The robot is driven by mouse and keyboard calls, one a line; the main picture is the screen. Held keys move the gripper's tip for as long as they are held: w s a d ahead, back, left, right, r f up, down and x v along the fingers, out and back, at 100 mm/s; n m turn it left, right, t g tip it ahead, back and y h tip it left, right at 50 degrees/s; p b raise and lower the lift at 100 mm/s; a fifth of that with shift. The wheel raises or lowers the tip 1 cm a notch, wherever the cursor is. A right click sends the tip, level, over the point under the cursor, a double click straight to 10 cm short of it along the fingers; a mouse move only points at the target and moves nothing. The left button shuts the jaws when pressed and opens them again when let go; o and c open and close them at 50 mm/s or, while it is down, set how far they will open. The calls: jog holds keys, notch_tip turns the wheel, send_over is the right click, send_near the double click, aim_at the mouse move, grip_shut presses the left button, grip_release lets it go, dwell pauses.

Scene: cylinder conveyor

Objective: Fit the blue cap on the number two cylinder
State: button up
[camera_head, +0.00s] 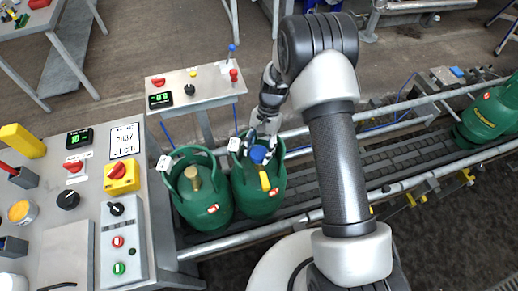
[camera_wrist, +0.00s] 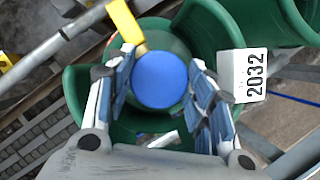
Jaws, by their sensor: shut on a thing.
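My gripper (camera_head: 262,141) is over the middle green cylinder (camera_head: 262,203) on the conveyor. Its fingers are shut on the blue cap (camera_head: 258,154), which also shows between the blue finger pads in the wrist view (camera_wrist: 160,80). The cap is over the top of the cylinder's valve, inside the open collar. Whether it is seated or just above cannot be told. A yellow valve handle (camera_head: 265,181) sticks out from under the cap, and shows at the top in the wrist view (camera_wrist: 125,22). A white tag reading 2032 (camera_wrist: 250,75) is right of the fingers.
A green cylinder with a brass valve (camera_head: 203,207) stands close on the left. Another green cylinder (camera_head: 490,112) is far right on the conveyor (camera_head: 335,172). A small control table (camera_head: 208,94) is behind; a larger panel bench (camera_head: 92,225) is at left.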

jog(key=shift+f, duration=0.35)
jog(key=o, duration=1)
jog(key=shift+c, duration=0.2)
jog(key=v, duration=1.2)
jog(key=shift+a, duration=0.1)
